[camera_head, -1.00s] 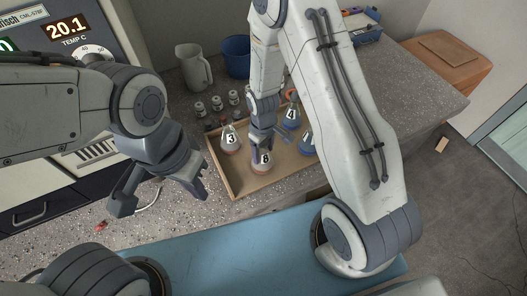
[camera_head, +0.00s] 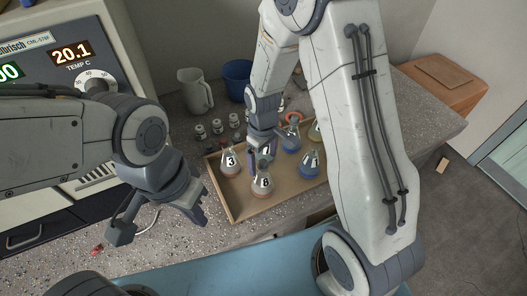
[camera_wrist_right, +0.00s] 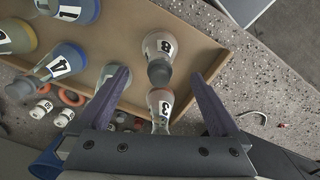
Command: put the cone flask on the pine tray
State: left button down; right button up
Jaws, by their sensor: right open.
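The pine tray (camera_head: 232,207) lies on the bench with several numbered cone flasks on it; I cannot tell which one the task means. Flask 8 (camera_head: 262,184) stands upright near the tray's front edge, with pinkish contents. Flask 3 (camera_head: 230,164) stands at its left side. Blue flasks (camera_head: 309,165) stand to the right. My right gripper (camera_head: 262,158) is open and empty above the tray, just behind flask 8. In the right wrist view, flask 8 (camera_wrist_right: 160,58) is beyond the fingertips and flask 3 (camera_wrist_right: 160,105) shows between the fingers. My left gripper (camera_head: 160,218) is open and empty, left of the tray.
Small jars (camera_head: 217,127), a clear jug (camera_head: 195,91) and a blue cup (camera_head: 238,80) stand behind the tray. An orange ring (camera_head: 293,118) lies by the tray's back edge. An instrument with a temperature display (camera_head: 72,52) stands at the left. The bench before the tray is clear.

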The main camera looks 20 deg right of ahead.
notch_tip(320, 180, up, 4)
jog(key=shift+f, duration=0.25)
jog(key=s+a+r, duration=0.4)
jog(key=s+r, duration=0.2)
jog(key=s, duration=0.4)
jog(key=s+a+r+y, duration=0.1)
jog(key=s+a+r, duration=0.3)
jog(key=s+r, duration=0.3)
jog(key=s, duration=0.3)
jog(key=shift+s+n, duration=0.15)
jog(key=shift+n, duration=0.15)
